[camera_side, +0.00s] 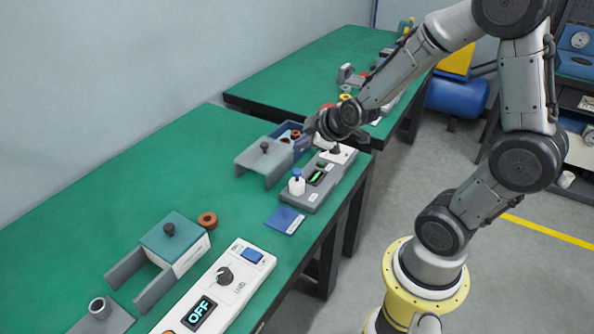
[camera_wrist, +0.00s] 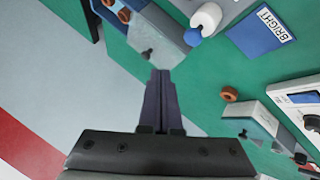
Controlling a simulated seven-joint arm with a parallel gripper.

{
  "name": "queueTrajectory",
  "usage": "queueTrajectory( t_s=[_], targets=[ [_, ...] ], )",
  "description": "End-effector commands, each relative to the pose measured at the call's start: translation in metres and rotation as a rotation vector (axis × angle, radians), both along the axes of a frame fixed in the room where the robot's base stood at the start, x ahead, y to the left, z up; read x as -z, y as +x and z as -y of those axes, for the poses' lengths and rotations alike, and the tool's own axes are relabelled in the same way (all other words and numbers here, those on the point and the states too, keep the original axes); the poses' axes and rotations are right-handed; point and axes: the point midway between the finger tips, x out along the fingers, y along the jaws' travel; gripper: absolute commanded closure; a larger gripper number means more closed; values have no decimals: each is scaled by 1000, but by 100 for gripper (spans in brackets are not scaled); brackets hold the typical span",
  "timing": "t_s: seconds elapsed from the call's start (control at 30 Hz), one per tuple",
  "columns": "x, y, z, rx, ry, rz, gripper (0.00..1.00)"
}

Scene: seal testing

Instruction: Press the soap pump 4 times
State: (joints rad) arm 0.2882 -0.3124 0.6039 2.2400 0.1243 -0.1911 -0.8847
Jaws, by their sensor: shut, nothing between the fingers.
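The soap pump is a small white bottle (camera_side: 297,186) with a blue top, upright at the near end of a grey control panel (camera_side: 318,188) with a green display. In the wrist view the white bottle (camera_wrist: 207,17) is at the top, right of centre, with its blue top (camera_wrist: 192,37) pointing down in the picture. My gripper (camera_side: 308,132) is above the far end of the panel, beside the open box, and apart from the pump. In the wrist view my gripper (camera_wrist: 159,74) has its fingers together and empty. The far sides of the fingers are hidden.
A blue-grey box (camera_side: 262,172) with a knobbed sliding lid and brown rings stands left of the panel. A blue card (camera_side: 285,219) lies in front of the pump. Nearer are a brown ring (camera_side: 207,220), a green-lidded box (camera_side: 174,238) and a white console (camera_side: 240,287) reading OFF.

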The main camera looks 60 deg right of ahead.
Motion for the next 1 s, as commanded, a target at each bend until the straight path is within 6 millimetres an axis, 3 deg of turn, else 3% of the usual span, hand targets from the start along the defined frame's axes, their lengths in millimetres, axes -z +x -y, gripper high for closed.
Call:
queueTrajectory(
  t_s=[0.43, 0.7, 1.0],
  targets=[
    [-2, 0, 0, 1, -1, 1, 100],
    [-32, 1, 1, 5, -3, 1, 100],
    [-38, 0, 0, -1, 1, -1, 100]
  ],
)
